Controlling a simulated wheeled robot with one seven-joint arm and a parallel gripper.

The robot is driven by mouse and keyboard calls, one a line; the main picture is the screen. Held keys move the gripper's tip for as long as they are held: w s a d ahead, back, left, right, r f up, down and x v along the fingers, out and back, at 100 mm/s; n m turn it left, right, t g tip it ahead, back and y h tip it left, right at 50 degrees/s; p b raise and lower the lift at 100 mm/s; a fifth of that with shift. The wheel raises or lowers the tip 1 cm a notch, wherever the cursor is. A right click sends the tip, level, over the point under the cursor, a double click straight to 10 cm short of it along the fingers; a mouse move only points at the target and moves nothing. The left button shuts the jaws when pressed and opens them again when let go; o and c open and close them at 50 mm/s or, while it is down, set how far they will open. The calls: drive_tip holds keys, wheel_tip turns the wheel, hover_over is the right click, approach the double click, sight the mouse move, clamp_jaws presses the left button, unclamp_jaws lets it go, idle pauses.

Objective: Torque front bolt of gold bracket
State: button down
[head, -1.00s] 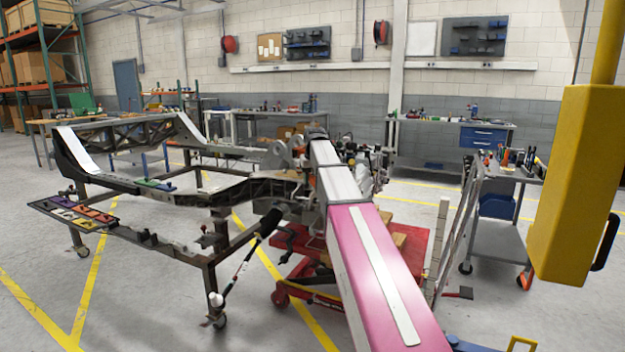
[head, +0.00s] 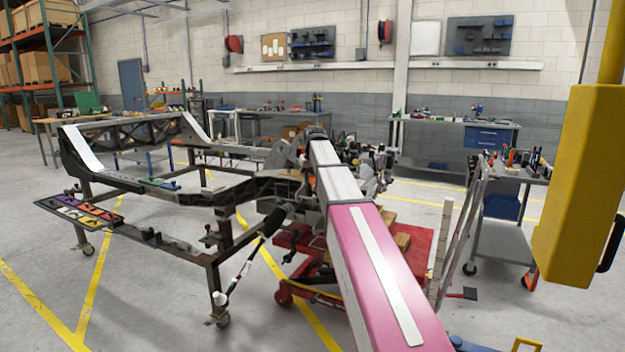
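My pink and white arm reaches from the lower right into the middle of the head view and hides what lies behind it. I cannot make out my gripper's fingers. A long tool like a torque wrench (head: 243,268), with a thick black upper part and a light shaft, slants down and left beside my arm. Whether my gripper holds it is hidden. The dark chassis frame (head: 237,192) stands on a wheeled fixture at left and centre. I cannot pick out a gold bracket or its front bolt; small green and blue pieces (head: 157,183) sit on the frame.
A narrow tray (head: 118,229) with coloured parts runs along the fixture's near side. A red wheeled cart (head: 420,255) stands behind my arm. A tool trolley (head: 510,243) and a yellow post-mounted box (head: 578,185) stand at right. The floor at lower left is clear.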

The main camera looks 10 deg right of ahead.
drive_tip(key=shift+a, duration=0.15)
drive_tip(key=shift+a+m, duration=0.3)
drive_tip(key=shift+a, duration=0.05)
drive_tip(key=shift+w+r, duration=0.1)
drive_tip(key=shift+r, duration=1)
idle(0.6)
